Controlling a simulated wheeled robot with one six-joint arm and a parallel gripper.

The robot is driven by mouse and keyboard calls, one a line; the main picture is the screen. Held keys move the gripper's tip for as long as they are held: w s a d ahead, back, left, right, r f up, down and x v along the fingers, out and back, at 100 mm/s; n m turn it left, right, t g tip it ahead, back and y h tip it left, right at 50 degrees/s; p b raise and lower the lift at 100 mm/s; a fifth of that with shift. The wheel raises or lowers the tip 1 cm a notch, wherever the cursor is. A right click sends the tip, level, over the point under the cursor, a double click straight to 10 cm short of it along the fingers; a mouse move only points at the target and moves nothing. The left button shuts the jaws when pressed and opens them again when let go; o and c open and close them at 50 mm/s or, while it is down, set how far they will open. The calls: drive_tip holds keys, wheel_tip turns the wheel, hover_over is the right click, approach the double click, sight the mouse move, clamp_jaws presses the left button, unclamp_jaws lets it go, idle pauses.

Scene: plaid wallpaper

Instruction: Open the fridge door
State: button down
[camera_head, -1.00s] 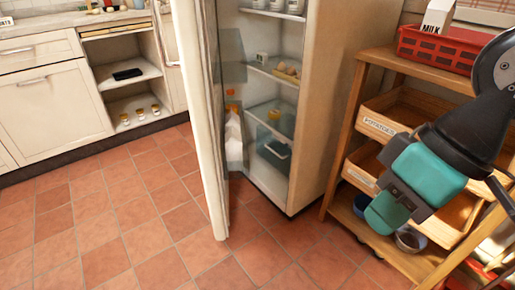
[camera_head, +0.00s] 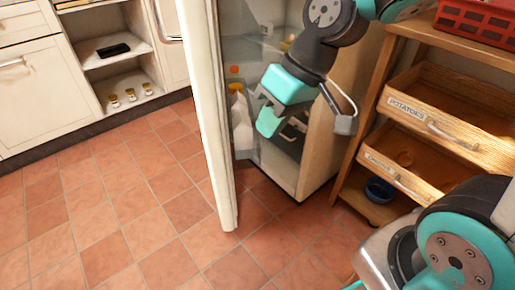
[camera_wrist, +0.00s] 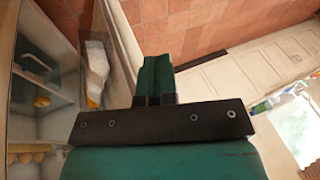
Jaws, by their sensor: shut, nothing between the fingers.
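The white fridge door (camera_head: 207,120) stands ajar, seen nearly edge-on in the head view, with a gap between it and the fridge body (camera_head: 322,150). Bottles (camera_head: 240,115) stand on its inner side. My gripper (camera_head: 268,122) is shut and empty, in front of the opening, right of the door edge in the head view. In the wrist view my shut fingers (camera_wrist: 156,75) point past the door's edge (camera_wrist: 122,45), with a white bottle (camera_wrist: 96,68) and the fridge shelves to their left. I cannot tell whether the gripper touches the door.
A wooden rack (camera_head: 372,125) with drawers, a red crate (camera_head: 480,20) and a blue bowl (camera_head: 380,190) stands close on the right. White cabinets (camera_head: 45,95) with an open shelf stand at left. The tiled floor (camera_head: 120,220) left of the door is clear.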

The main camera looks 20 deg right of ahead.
drive_tip(key=w+d+f+m+t+b, duration=0.2)
drive_tip(key=w+d+f+m, duration=0.1)
drive_tip(key=w+d+f, duration=0.7)
drive_tip(key=w+d+f+m+t+b, duration=0.25)
drive_tip(key=w+d+f, duration=0.6)
drive_tip(key=f, duration=0.45)
drive_tip(key=w+a+f+b, duration=0.4)
drive_tip(key=w+a+f, duration=0.1)
drive_tip(key=a+f, duration=0.2)
drive_tip(key=shift+w+a+f+m, duration=0.25)
drive_tip(key=shift+w+a+m, duration=0.05)
drive_tip(key=shift+a+m, duration=0.2)
drive_tip(key=shift+a, duration=0.1)
